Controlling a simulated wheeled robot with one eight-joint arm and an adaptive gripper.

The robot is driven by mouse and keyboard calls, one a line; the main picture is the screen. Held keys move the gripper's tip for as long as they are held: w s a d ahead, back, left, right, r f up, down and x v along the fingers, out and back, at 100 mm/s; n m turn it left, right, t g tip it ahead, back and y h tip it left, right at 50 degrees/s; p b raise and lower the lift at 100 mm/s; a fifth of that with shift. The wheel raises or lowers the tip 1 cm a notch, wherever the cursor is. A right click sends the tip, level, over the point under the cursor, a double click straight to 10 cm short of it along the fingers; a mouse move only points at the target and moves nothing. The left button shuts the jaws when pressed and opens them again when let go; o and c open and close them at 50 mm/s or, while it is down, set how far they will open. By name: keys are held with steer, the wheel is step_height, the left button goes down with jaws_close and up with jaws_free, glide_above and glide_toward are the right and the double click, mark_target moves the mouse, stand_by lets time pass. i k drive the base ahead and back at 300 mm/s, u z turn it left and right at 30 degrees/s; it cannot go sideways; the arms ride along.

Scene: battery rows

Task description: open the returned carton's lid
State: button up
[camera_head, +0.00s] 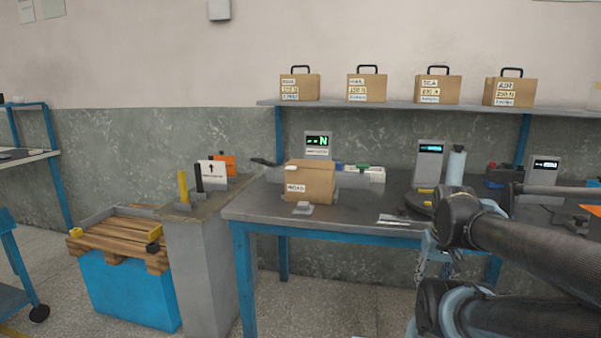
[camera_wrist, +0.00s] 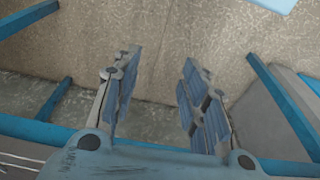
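A brown carton (camera_head: 311,182) with a white label on its front stands on the workbench (camera_head: 385,228), left of the bench's middle. Its top looks closed; the lid's edges are too small to make out. In the wrist view my gripper (camera_wrist: 158,105) has its two fingers spread apart with nothing between them. The wrist view shows floor, wall and blue frame bars beyond the fingers, and no carton. In the head view my arm is at the right, and the gripper end (camera_head: 432,262) hangs low by the bench's front edge, well right of the carton.
A lit display (camera_head: 317,145) stands behind the carton. Several handled cartons stand on the shelf (camera_head: 390,105). A grey pedestal (camera_head: 203,270) stands left of the bench.

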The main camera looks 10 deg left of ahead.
mark_target(294, 163)
steer(key=u, duration=1.5)
steer(key=k, duration=1)
steer(key=z, duration=0.4)
steer(key=i, duration=0.5)
steer(key=u, duration=0.1)
